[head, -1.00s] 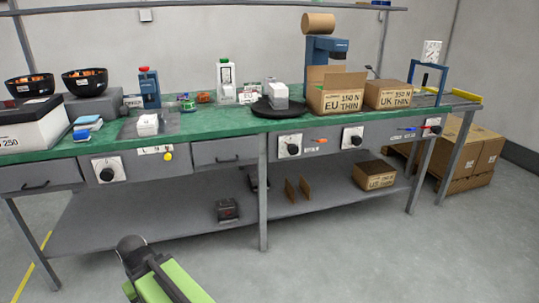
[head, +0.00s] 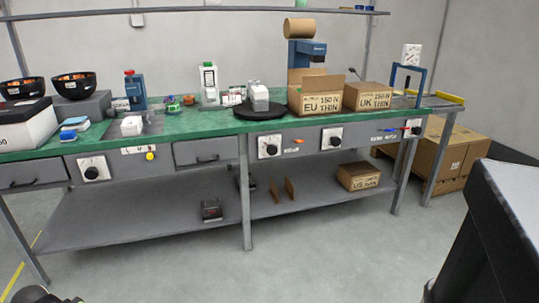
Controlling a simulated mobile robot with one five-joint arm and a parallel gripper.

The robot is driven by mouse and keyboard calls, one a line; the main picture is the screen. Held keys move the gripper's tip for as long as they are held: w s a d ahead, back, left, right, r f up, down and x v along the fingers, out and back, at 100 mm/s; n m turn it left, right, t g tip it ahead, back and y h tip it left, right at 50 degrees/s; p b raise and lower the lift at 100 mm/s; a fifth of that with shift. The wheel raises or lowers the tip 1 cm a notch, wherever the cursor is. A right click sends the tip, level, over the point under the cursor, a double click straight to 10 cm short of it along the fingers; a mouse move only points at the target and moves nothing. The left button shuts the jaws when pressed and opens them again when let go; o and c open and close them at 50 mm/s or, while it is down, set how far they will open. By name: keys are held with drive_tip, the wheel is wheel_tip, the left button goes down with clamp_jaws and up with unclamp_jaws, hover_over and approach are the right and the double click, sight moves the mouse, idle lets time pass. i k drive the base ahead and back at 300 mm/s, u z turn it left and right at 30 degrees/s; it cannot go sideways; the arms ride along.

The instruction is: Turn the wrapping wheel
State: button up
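No part is readably labelled as the wrapping wheel. A flat black round turntable (head: 258,111) lies on the green bench top (head: 190,128), with a white block (head: 260,98) standing on it. Dark round knobs on white plates sit along the bench front: one at the left (head: 91,168), one below the turntable (head: 270,146), one farther right (head: 332,138) and a small one at the right end (head: 414,127). Their labels are too small to read. My gripper is not visible; only a dark bit of my arm shows at the bottom left corner.
An EU carton (head: 316,97) and a UK carton (head: 367,96) stand right of the turntable. A dark, light-topped block (head: 487,240) fills the near right. The floor (head: 300,255) before the bench is clear.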

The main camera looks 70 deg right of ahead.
sight(271, 149)
drive_tip(key=k, duration=0.95)
drive_tip(key=z, duration=0.6)
drive_tip(key=i, duration=1)
drive_tip(key=u, duration=0.1)
